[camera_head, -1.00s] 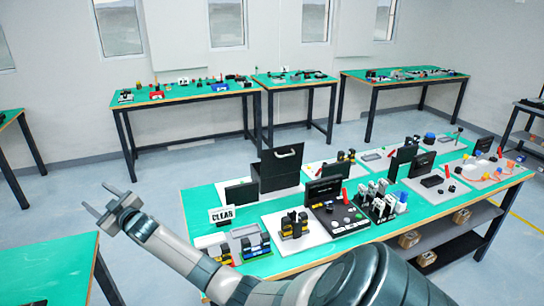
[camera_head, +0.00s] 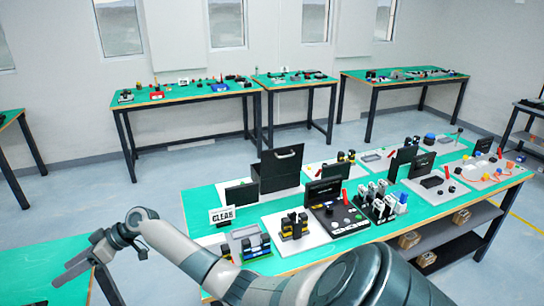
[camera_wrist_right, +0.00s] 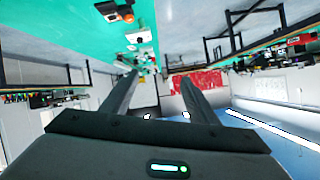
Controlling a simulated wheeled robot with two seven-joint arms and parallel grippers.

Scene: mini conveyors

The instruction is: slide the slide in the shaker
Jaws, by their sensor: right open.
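My right gripper (camera_head: 70,268) is open and empty, pointing left and down in the head view, over or near the edge of the green table at lower left. Its two fingers also show spread apart in the right wrist view (camera_wrist_right: 158,88), with nothing between them. My left gripper is out of view. I cannot pick out the slide or the shaker for certain; the devices on the main green table (camera_head: 208,202) are small in the head view. My gripper is apart from them, to their left.
The main table carries a CLEAR sign (camera_head: 222,215), a black open case (camera_head: 278,168), a black panel unit (camera_head: 338,213) and racks of black-and-white parts (camera_head: 377,203). The lower-left green table (camera_head: 40,262) looks bare. Grey floor lies between the tables.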

